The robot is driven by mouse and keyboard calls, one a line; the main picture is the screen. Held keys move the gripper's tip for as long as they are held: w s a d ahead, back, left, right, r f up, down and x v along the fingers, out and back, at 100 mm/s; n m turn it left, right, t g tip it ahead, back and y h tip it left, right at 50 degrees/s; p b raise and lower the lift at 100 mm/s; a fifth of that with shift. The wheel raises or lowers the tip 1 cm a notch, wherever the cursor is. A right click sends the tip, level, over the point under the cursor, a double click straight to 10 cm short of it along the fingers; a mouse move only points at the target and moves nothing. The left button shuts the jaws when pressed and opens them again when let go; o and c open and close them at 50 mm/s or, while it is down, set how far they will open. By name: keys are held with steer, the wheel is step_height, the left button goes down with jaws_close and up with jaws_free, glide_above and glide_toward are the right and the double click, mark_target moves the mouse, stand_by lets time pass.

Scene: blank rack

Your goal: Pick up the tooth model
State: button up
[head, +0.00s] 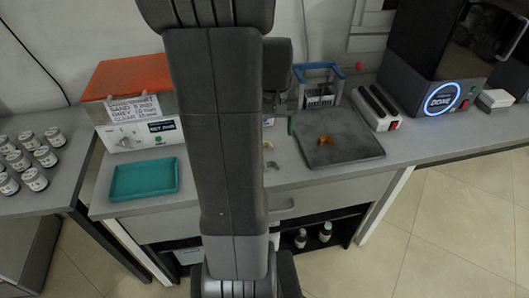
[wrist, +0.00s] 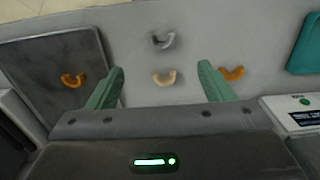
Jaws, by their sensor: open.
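Several arch-shaped tooth models lie on the grey bench. In the wrist view, a pale beige one (wrist: 164,78) and a grey one (wrist: 162,41) lie between the fingers' lines. An orange one (wrist: 231,73) lies beside the right finger, and another orange one (wrist: 73,80) lies on a dark plate at left. The head view shows the plate's orange model (head: 326,139) and the beige one (head: 271,165); my arm hides part of the bench. My gripper (wrist: 162,68) is open and empty, its green fingers spread above the bench. One green finger shows in the head view (head: 291,124).
The dark plate (head: 365,152) lies right of the arm, with a blue-framed rack (head: 320,98) behind it. A teal tray (head: 145,179) and an orange-topped machine (head: 128,78) stand left. A black machine (head: 420,60) stands at the back right. White-capped jars fill the left table.

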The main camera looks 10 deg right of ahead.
step_height(320, 180, down, 8)
steer(key=shift+s+f+b, duration=0.1)
steer(key=shift+f+b, duration=0.1)
steer(key=shift+b, duration=0.15)
steer(key=shift+w+a+f, duration=0.1)
steer(key=shift+f, duration=1.2)
steer(key=shift+w+a+f, duration=0.1)
steer(key=shift+f, duration=1.2)
steer(key=shift+c, duration=0.4)
steer(key=c, duration=1)
